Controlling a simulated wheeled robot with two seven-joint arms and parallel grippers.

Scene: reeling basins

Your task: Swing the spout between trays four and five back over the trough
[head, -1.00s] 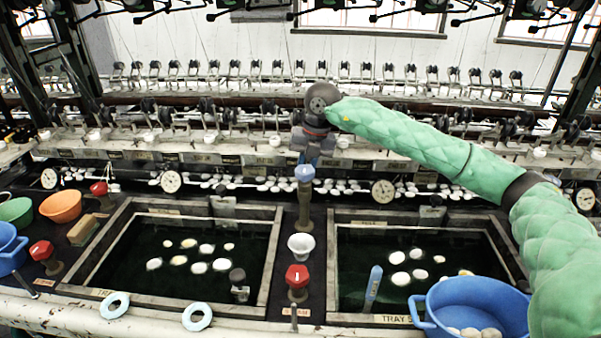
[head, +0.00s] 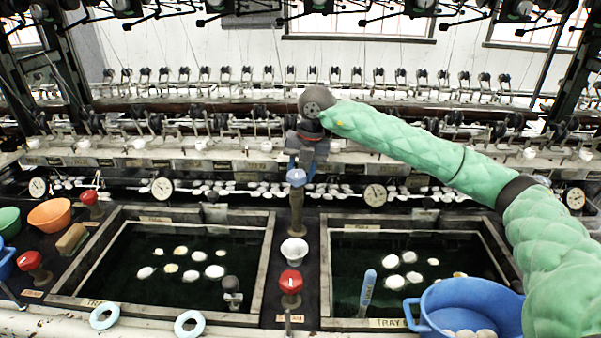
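Between the two dark water trays stands a brass post with a blue cap (head: 297,178), which looks like the spout. Its outlet direction is not clear from here. A white cup (head: 294,251) sits in front of its foot. My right gripper (head: 302,172) comes down from above on the green-sleeved arm. Its fingertips are at the blue cap, small and partly merged with it, so I cannot tell whether they are open or touching. The right tray (head: 325,265) is labelled as a tray at its front edge. My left gripper is out of view. I cannot clearly pick out the trough.
A red knob (head: 291,282) stands in front of the white cup. A blue basin (head: 465,305) with cocoons overlaps the right tray's front corner. White cocoons float in both trays. Two pale rings (head: 189,323) lie on the front ledge. Dials and reeling gear line the back.

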